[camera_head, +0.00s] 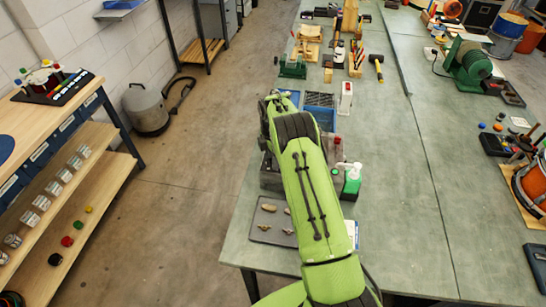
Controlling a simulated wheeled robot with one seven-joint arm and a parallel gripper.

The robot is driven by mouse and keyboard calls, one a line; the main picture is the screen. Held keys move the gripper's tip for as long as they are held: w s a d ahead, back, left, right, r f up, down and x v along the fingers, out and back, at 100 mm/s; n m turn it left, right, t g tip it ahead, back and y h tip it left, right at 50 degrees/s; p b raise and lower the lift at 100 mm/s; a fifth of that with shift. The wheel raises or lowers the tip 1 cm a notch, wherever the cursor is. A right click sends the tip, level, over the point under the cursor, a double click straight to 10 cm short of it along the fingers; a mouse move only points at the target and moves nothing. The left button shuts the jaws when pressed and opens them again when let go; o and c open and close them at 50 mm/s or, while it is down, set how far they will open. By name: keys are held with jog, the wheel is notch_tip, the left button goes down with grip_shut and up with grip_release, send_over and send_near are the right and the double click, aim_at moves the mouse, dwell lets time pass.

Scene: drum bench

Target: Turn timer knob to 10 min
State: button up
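I cannot make out a timer knob or its dial marks at this size. A dark grey block-like unit (271,181) stands on the bench, partly hidden under my green arm. A small red part (338,140) shows just right of the arm, but I cannot tell what it is. My arm reaches from the bottom of the view over the near left part of the bench. My gripper is not visible; the arm's own links cover the area near its far end.
The grey-green bench (395,200) has free room right of the arm. A flat tray with small pieces (268,228) lies at the left edge. A green drum machine (468,65) and an orange drum (535,188) stand at right.

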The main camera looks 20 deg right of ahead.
jog(key=c, duration=0.8)
